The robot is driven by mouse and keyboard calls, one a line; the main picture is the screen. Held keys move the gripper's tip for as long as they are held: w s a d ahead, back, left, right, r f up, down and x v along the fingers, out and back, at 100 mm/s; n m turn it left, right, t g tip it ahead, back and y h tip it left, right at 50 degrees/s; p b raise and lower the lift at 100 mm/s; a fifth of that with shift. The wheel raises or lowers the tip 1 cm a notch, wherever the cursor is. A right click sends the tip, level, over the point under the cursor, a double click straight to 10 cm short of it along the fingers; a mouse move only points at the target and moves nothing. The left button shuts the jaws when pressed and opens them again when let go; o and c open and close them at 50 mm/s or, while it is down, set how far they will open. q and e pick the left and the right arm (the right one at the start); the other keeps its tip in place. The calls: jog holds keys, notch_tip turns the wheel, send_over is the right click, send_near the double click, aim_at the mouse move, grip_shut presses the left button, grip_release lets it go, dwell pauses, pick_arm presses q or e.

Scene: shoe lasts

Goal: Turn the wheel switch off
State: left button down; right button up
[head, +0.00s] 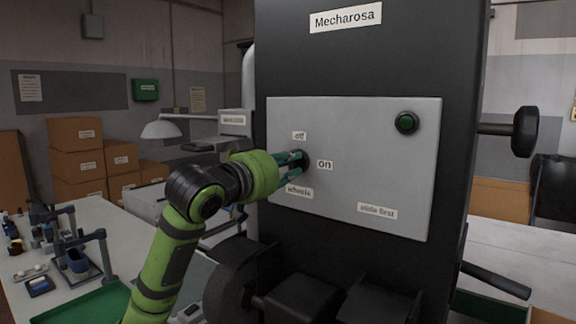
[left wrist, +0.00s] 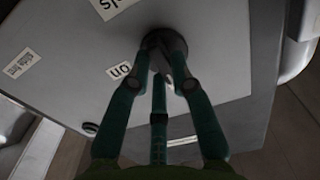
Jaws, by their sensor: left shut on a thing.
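The wheel switch is a dark round knob (head: 305,159) on the grey panel (head: 350,130) of the black machine. A label "off" (head: 299,135) is above it, "on" (head: 325,165) is to its right and "wheels" (head: 299,191) is below. My left gripper (head: 299,162) reaches in from the left with its teal fingers closed around the knob. In the left wrist view the fingers (left wrist: 163,72) meet at the dark knob (left wrist: 163,38). The fingers hide much of the knob, so I cannot tell which label it points to. My right gripper is not in view.
A black handle (head: 525,131) juts from the machine's right side. A white table (head: 100,225) with shoe fixtures and a green tray (head: 90,305) is at left.

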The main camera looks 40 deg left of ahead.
pick_arm(q)
jog(key=c, duration=1.1)
grip_release()
jog(key=shift+s, duration=0.1)
jog(key=s+d, duration=0.1)
jog(key=s, duration=1)
jog(key=shift+s+d, duration=0.15)
jog(key=shift+s, duration=0.25)
